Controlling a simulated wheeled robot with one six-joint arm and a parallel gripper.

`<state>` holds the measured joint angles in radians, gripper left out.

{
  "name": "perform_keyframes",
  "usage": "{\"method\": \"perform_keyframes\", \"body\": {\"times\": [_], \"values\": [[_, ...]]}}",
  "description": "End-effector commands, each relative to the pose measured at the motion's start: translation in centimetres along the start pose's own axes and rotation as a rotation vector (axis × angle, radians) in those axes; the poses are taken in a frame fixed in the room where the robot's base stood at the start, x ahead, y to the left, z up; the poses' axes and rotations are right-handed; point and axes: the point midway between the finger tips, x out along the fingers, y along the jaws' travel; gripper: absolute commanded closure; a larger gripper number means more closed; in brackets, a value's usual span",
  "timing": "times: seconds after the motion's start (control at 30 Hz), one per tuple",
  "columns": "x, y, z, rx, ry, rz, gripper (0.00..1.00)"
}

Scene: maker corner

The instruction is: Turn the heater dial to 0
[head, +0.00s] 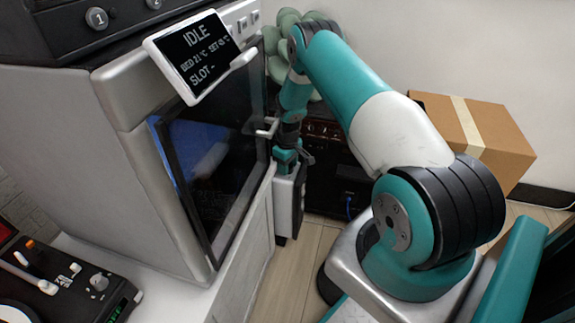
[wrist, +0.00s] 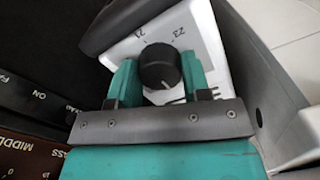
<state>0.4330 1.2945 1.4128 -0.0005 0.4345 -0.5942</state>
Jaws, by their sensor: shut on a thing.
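The heater dial (wrist: 160,66) is a round black knob on the heater's white top panel (wrist: 205,45). The marks "21" and "23" show on the panel beyond the knob. The 0 mark cannot be made out. My gripper (wrist: 158,76) is shut on the dial, with one teal finger on each side of it. In the head view my gripper (head: 286,158) reaches down onto the top of the white and dark heater (head: 286,205), and the dial itself is hidden there.
A printer with a glass door (head: 225,170) and a tilted screen (head: 200,58) stands close left of my arm. A dark amplifier-like unit (head: 345,180) is behind the heater. A cardboard box (head: 490,130) sits at the right. Bare floor (head: 305,250) lies in front.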

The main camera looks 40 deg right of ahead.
Motion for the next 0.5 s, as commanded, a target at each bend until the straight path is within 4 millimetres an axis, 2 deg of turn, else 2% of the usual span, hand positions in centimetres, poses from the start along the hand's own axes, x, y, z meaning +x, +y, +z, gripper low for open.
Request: {"method": "perform_keyframes", "body": {"times": [0.13, 0.17, 0.2, 0.27, 0.5], "values": [[-0.01, 0.12, 0.05, 0.001, 0.000, 0.002, 0.80], [-0.01, 0.12, 0.04, 0.001, 0.000, 0.002, 0.52], [-0.01, 0.12, 0.04, 0.001, 0.000, 0.002, 0.42], [-0.01, 0.10, 0.04, 0.001, 0.000, 0.002, 0.31], [-0.02, 0.05, 0.01, 0.001, 0.000, 0.001, 0.31]]}}
